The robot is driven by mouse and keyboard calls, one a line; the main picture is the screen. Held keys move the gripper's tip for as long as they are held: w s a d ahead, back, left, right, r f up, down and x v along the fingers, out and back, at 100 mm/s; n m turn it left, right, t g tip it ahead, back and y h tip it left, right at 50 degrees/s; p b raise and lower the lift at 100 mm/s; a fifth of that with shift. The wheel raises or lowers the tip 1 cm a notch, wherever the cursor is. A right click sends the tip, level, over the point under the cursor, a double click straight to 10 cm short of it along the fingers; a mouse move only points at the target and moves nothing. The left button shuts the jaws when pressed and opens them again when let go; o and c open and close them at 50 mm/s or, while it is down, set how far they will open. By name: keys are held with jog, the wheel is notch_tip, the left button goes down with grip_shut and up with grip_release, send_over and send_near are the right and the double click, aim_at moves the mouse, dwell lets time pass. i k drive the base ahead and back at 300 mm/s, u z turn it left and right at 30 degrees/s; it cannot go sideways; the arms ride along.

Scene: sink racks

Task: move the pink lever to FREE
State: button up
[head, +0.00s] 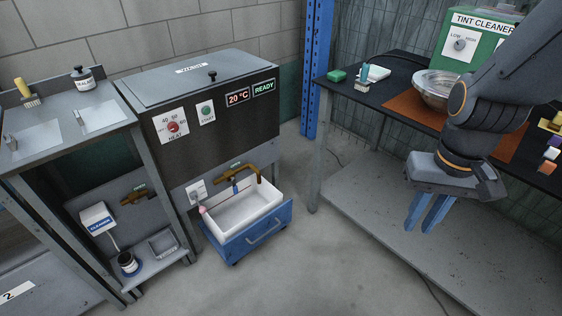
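The pink lever (203,209) is small in the head view, at the left rear corner of the white basin. It sits just below a white plate (196,190) on the front of the dark heating unit. Any lettering on the plate is too small to read, so I cannot tell the lever's setting. My gripper (420,229) hangs at the right with its two blue fingers pointing down. The fingers are apart with nothing between them. It is far to the right of the lever, in front of the dark table.
The white basin (245,208) sits in a blue wheeled cart (250,240) under a brass tap (238,174). A left bench (70,117) and its lower shelf flank it. The dark table (365,107) holds a metal bowl (433,88). Open floor lies between cart and table.

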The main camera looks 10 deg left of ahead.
aim_at(203, 210)
jog(key=u, duration=1.55)
jog(key=k, duration=0.5)
jog(key=z, duration=0.65)
jog(key=i, duration=0.8)
jog(key=u, duration=0.3)
